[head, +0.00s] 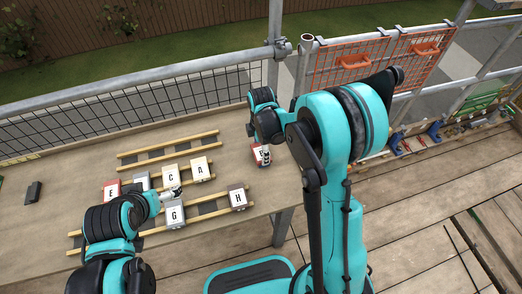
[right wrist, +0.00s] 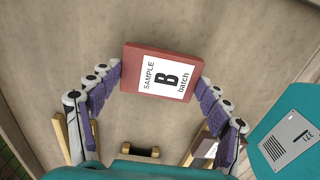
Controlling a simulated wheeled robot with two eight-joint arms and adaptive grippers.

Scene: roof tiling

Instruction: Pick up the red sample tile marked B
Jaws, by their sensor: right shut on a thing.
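The red tile with a white label reading "SAMPLE B batch" (right wrist: 162,76) is between the fingertips of my right gripper (right wrist: 158,84) in the right wrist view. The purple-padded fingers touch its left and right edges, and the gripper is shut on it. In the head view the red tile (head: 257,158) is at the table's right end, partly covered by my right gripper (head: 265,152). I cannot tell whether it is clear of the table. My left gripper (head: 172,192) is over the tiles at the left; its finger opening is too small to judge.
Wooden rails (head: 168,150) lie on the table (head: 235,130). A dark block (head: 33,192) lies at far left. A mesh railing (head: 160,105) stands behind.

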